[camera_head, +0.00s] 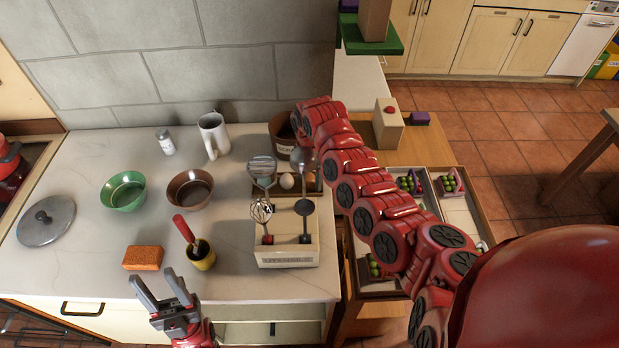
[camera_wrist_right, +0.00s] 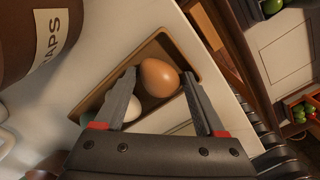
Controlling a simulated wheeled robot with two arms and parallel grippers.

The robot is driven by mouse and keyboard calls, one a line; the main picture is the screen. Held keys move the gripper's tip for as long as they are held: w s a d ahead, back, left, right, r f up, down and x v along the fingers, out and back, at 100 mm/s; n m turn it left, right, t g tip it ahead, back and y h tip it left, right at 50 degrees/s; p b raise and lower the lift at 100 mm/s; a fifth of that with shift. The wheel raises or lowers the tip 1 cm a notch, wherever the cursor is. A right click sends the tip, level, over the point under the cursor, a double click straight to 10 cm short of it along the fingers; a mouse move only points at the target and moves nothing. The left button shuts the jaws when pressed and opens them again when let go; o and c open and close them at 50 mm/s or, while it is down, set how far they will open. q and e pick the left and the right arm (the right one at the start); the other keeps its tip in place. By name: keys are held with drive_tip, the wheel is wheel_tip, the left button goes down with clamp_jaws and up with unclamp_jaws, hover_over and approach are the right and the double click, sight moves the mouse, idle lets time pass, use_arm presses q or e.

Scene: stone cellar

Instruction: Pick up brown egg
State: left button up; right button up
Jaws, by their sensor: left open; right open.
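The brown egg (camera_wrist_right: 158,77) lies in a brown tray (camera_wrist_right: 160,42) in the right wrist view. A whitish egg (camera_wrist_right: 133,108) lies beside it, partly behind a finger. My right gripper (camera_wrist_right: 160,80) is open, its two fingers on either side of the brown egg; I cannot tell whether they touch it. In the head view my right arm hides this gripper; the brown egg (camera_head: 310,178) shows in part near the whitish egg (camera_head: 287,181). My left gripper (camera_head: 158,284) is open and empty at the counter's front edge.
A brown pot labelled SCRAPS (camera_head: 283,138) stands right behind the tray, close to my right gripper. A utensil box (camera_head: 287,252) with a whisk and spatulas stands in front. A mug (camera_head: 214,135), bowls (camera_head: 123,192), a sponge (camera_head: 142,258) and a lid (camera_head: 46,222) stand further left.

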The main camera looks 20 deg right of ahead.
drive_tip(key=c, duration=0.7)
